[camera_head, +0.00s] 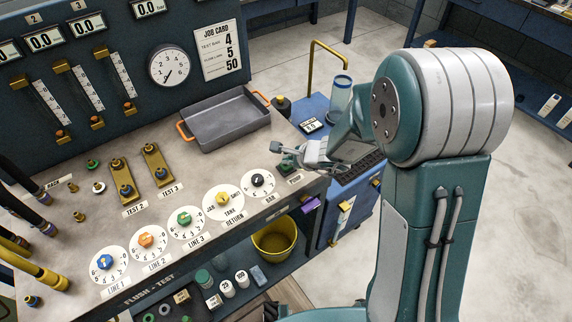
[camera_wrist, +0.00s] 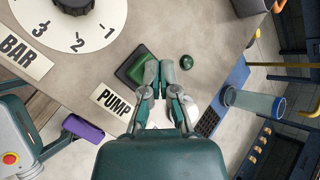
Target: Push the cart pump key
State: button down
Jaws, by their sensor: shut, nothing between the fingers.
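The pump key is a green button in a dark square base (camera_wrist: 138,68), beside the PUMP label (camera_wrist: 114,101) on the bench top in the wrist view. My gripper (camera_wrist: 161,72) is shut and empty. Its fingertips overlap the right side of the key in that view, hiding part of it; I cannot tell whether they touch it. The PUMP label (camera_head: 295,180) shows just in front.
The black BAR dial (camera_head: 258,180) sits left of my gripper. A grey tray with orange handles (camera_head: 225,118) lies behind. A blue cart (camera_head: 350,200) with a clear cylinder (camera_head: 340,95) stands right of the bench. A yellow bucket (camera_head: 275,240) is below.

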dwell(0.3)
jog(key=shift+r, duration=0.85)
jog(key=shift+r, duration=3)
